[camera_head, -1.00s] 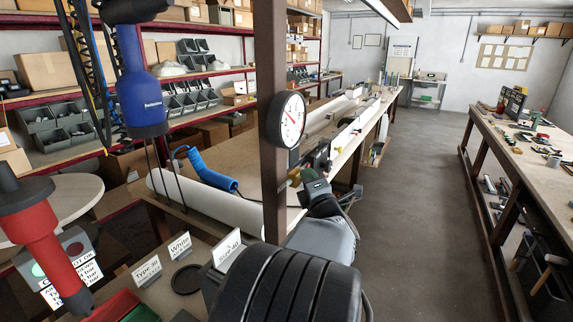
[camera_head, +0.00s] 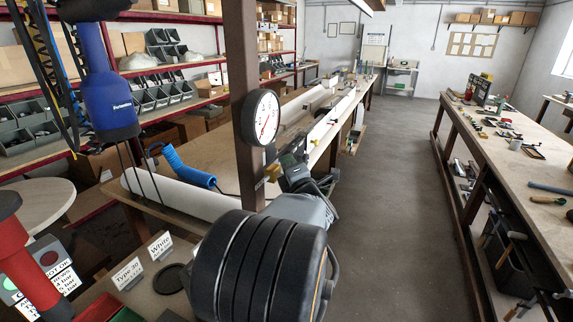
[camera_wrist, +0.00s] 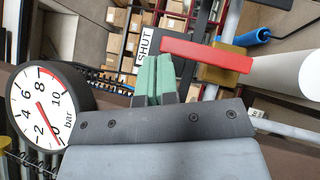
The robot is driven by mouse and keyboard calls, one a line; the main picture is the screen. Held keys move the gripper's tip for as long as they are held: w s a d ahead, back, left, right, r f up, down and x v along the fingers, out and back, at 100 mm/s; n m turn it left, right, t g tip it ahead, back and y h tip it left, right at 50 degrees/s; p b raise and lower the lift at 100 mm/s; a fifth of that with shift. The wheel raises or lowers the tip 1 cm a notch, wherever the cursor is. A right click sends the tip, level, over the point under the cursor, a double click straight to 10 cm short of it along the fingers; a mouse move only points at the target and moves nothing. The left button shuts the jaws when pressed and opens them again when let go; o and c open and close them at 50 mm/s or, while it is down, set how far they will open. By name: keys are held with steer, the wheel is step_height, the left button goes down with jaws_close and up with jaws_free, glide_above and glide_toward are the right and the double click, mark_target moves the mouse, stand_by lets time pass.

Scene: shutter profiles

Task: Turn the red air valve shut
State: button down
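The red valve handle (camera_wrist: 208,55) lies crosswise over the brass valve body (camera_wrist: 226,68) in the wrist view. Its left end points towards the white SHUT label (camera_wrist: 146,48). My gripper (camera_wrist: 155,62) has its two green finger pads close together, with no visible gap and nothing seen between them. The pads are just left of and below the handle's left end; I cannot tell whether they touch it. In the head view my gripper (camera_head: 291,161) is beside the brass fitting (camera_head: 272,172) on the post, and the red handle is hidden or too small to see.
The round pressure gauge (camera_head: 262,117) is on the brown post (camera_head: 243,60); in the wrist view its needle points near 0. A blue coiled hose (camera_head: 188,167) and a white roller tube (camera_head: 160,190) lie to the left. The grey aisle floor (camera_head: 375,190) is clear.

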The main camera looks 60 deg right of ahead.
steer(key=shift+r, duration=0.1)
steer(key=s+a+b, duration=0.3)
steer(key=s+a, duration=0.5)
steer(key=a, duration=0.2)
steer(key=w+a+f+n+g+y+b, duration=0.1)
steer(key=w+a+f+n+g+y, duration=0.1)
steer(key=w+a+f+n+y, duration=0.8)
steer(key=w+a+f+n+g+y, duration=0.35)
steer(key=a+n+y, duration=0.2)
steer(key=n, duration=0.85)
steer(key=a+f+n+g+h, duration=0.1)
steer(key=a+n+g, duration=0.2)
steer(key=n, duration=1.4)
steer(key=s+a+f+n+g+h+p, duration=0.1)
steer(key=a+f+n+g, duration=0.1)
steer(key=a+n, duration=1)
steer(key=n+g, duration=0.1)
steer(key=n, duration=0.4)
steer(key=shift+s+g, duration=0.15)
steer(key=shift+g, duration=0.2)
